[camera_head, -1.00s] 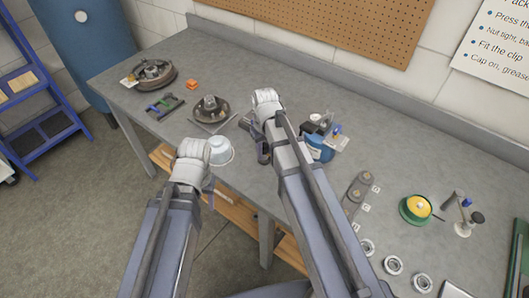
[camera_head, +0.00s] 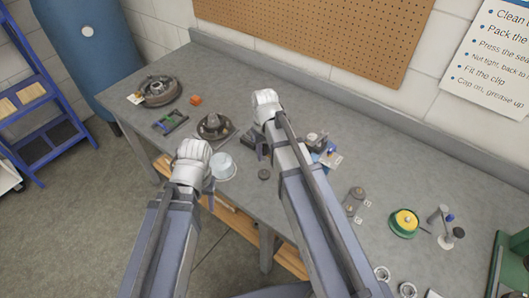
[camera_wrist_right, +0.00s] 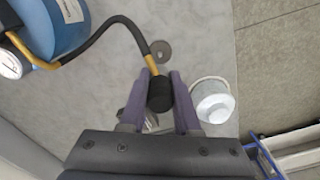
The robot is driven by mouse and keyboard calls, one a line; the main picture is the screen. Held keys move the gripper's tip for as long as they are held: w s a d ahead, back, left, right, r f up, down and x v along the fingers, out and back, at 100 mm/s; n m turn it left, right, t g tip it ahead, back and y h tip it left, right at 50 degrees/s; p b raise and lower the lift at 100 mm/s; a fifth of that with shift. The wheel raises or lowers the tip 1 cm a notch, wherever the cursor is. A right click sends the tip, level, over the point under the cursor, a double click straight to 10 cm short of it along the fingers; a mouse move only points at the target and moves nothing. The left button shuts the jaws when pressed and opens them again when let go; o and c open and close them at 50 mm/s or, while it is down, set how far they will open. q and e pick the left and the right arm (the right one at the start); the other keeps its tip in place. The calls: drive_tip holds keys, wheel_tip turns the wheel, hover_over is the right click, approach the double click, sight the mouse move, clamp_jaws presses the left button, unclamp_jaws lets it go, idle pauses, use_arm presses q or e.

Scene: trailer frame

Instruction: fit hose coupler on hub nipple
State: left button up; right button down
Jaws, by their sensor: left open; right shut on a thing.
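My right gripper (camera_wrist_right: 160,88) is shut on the hose coupler (camera_wrist_right: 160,95), a short black cylinder. A brass end and a black hose (camera_wrist_right: 105,24) run from it to a blue container (camera_wrist_right: 62,25) at upper left in the right wrist view. In the head view my right gripper (camera_head: 262,150) is over the table, mostly hidden by its arm. My left gripper (camera_head: 209,192) is open and appears empty near the table's front edge, partly hidden by its wrist. A dark hub (camera_head: 214,127) with a raised centre sits behind and between the grippers. Its nipple is too small to tell.
A white tub (camera_head: 222,167) stands near the front edge, close to my left gripper. A small round disc (camera_head: 264,174) lies on the table. A green-rimmed yellow tin (camera_head: 404,222) is at right.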

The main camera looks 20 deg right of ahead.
sight(264, 146)
use_arm(q)
drive_tip(key=shift+r, duration=0.6)
use_arm(e)
drive_tip(key=shift+r, duration=0.65)
use_arm(q)
drive_tip(key=shift+p, duration=0.3)
use_arm(e)
drive_tip(key=shift+r+p, duration=1.5)
drive_tip(key=shift+r, duration=0.05)
use_arm(q)
wheel_tip(264, 146, up, 3)
drive_tip(key=shift+r, duration=0.1)
use_arm(e)
drive_tip(key=shift+f, duration=0.1)
wheel_tip(264, 146, down, 2)
drive_tip(key=shift+f+b, duration=0.15)
drive_tip(key=shift+b, duration=1.1)
use_arm(q)
wheel_tip(264, 146, down, 2)
drive_tip(key=shift+f, duration=0.1)
use_arm(e)
drive_tip(key=shift+r, duration=0.2)
